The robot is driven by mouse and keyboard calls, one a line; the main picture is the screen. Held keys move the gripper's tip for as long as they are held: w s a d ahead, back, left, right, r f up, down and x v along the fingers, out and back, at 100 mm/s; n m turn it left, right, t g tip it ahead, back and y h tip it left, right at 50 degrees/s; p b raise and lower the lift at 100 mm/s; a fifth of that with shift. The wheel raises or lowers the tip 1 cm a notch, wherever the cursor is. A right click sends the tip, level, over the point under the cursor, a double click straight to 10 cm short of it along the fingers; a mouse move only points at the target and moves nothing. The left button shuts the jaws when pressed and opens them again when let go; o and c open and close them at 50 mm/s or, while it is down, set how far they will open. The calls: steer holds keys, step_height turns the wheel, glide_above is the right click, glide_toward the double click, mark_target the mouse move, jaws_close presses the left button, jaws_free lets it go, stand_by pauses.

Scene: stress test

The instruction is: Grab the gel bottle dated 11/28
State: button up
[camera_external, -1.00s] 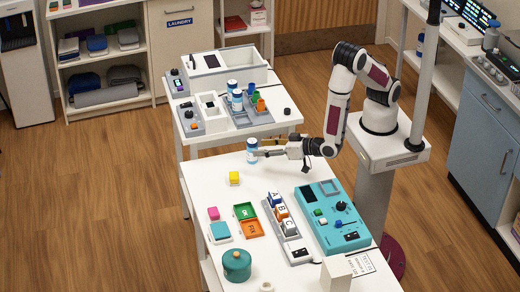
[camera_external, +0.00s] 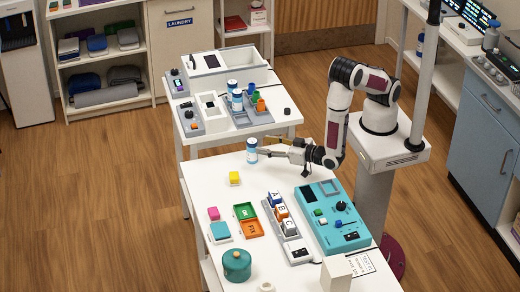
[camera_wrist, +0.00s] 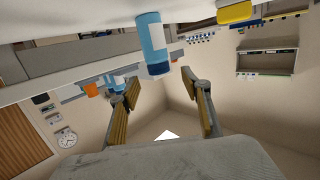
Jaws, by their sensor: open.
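A white and blue bottle (camera_external: 252,151) stands upright near the back edge of the front white table; its date is too small to read. My gripper (camera_external: 263,150) is just right of it, low and pointing left, its fingers apart. In the wrist view, which is upside down, the bottle (camera_wrist: 153,45) shows just beyond the open fingertips (camera_wrist: 161,78), nearer the left finger. Nothing is between the fingers. Two similar bottles stand on the rear table, one behind (camera_external: 231,86) and one in front (camera_external: 237,100); their dates are unreadable too.
Lettered blocks (camera_external: 281,212), a teal control box (camera_external: 334,215), green and orange trays (camera_external: 249,229) and a teal pot (camera_external: 236,265) occupy the front table.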

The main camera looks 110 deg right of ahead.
mark_target(252, 144)
steer(key=shift+x, duration=0.85)
steer(key=shift+f+x, duration=0.15)
steer(key=shift+x, duration=0.65)
steer(key=shift+f+x, duration=0.1)
steer(key=shift+x, duration=1.65)
steer(key=shift+d, duration=0.1)
steer(key=c, duration=1.3)
